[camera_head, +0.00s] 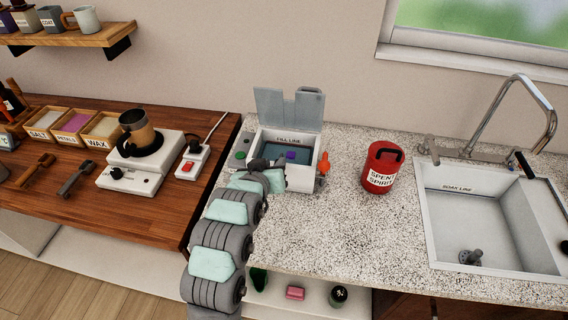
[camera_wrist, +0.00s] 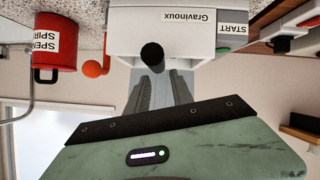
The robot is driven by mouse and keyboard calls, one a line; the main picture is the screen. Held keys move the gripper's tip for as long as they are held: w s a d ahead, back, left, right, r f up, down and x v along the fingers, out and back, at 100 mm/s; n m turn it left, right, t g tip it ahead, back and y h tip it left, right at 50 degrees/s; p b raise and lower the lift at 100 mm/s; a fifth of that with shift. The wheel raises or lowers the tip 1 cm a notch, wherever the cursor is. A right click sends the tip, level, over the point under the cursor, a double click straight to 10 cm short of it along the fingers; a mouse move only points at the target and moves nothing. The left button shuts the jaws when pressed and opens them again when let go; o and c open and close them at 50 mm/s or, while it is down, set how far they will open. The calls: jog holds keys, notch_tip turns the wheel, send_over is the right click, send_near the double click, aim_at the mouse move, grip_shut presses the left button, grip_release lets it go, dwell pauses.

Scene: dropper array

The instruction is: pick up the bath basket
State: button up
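The white bath (camera_head: 303,180) stands on the speckled counter with its grey lid (camera_head: 289,108) raised. Dark liquid and a small purple item (camera_head: 291,155) show inside. I cannot clearly make out the bath basket; my arm covers the bath's front left. In the wrist view, which is upside down, a black round-ended knob or handle (camera_wrist: 152,54) stands out before the bath's front (camera_wrist: 165,30). I cannot tell whether it belongs to the basket. My gripper (camera_wrist: 158,82) points at the bath, its two grey fingers apart with a gap between them. The knob appears just beyond the fingertips. I see nothing held.
An orange-red knob (camera_head: 323,164) sticks out at the bath's right side. A red "spent spirit" can (camera_head: 381,168) stands to the right, then the sink (camera_head: 486,210). A wooden bench (camera_head: 130,200) at left holds a hotplate with a mug. The counter front is clear.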

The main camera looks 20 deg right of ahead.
jog(key=shift+p+x, duration=0.95)
jog(key=shift+x, duration=1.8)
grip_shut()
